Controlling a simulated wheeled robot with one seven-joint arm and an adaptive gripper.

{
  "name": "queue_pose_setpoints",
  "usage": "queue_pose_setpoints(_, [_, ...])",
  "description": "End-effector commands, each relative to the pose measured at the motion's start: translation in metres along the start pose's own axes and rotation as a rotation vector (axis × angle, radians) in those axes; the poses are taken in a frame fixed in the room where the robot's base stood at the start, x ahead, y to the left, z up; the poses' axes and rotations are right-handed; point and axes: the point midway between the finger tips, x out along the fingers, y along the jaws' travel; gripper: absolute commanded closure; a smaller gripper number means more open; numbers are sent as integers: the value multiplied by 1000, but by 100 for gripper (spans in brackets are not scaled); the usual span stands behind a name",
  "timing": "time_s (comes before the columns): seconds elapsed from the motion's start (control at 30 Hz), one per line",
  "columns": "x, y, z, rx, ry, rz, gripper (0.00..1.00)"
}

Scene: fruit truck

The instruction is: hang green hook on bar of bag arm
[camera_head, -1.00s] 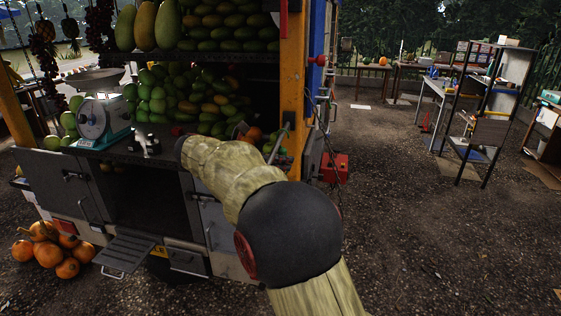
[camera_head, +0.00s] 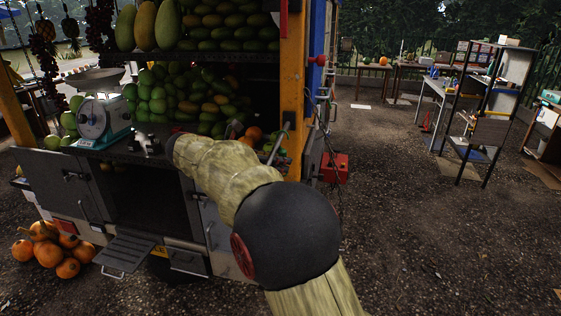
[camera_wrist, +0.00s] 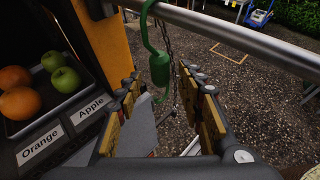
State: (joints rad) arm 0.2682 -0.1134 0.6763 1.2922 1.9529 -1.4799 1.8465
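In the wrist view, a green hook (camera_wrist: 159,68) stands upright, with its upper curve crossing in front of a grey metal bar (camera_wrist: 235,36). I cannot tell whether the curve rests on the bar, because its top is cut off by the frame. My gripper (camera_wrist: 161,79) has its two yellow-padded fingers apart, one on each side of the hook, with gaps visible between them and the hook. In the head view my arm hides most of the gripper, and the hook cannot be made out.
A fruit tray (camera_wrist: 17,128) with "Orange" and "Apple" labels lies left of my fingers, beside a yellow post (camera_wrist: 102,46). A thin chain hangs behind the hook. In the head view, a weighing scale (camera_head: 92,119) stands on the truck counter.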

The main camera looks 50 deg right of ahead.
Motion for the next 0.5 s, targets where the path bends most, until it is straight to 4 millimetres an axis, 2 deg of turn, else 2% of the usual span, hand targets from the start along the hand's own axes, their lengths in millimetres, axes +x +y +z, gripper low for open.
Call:
queue_pose_setpoints(0.3, [-66, 1, 0, -1, 0, 4, 62])
queue_pose_setpoints(0.5, [-92, 1, -1, -1, 0, 2, 62])
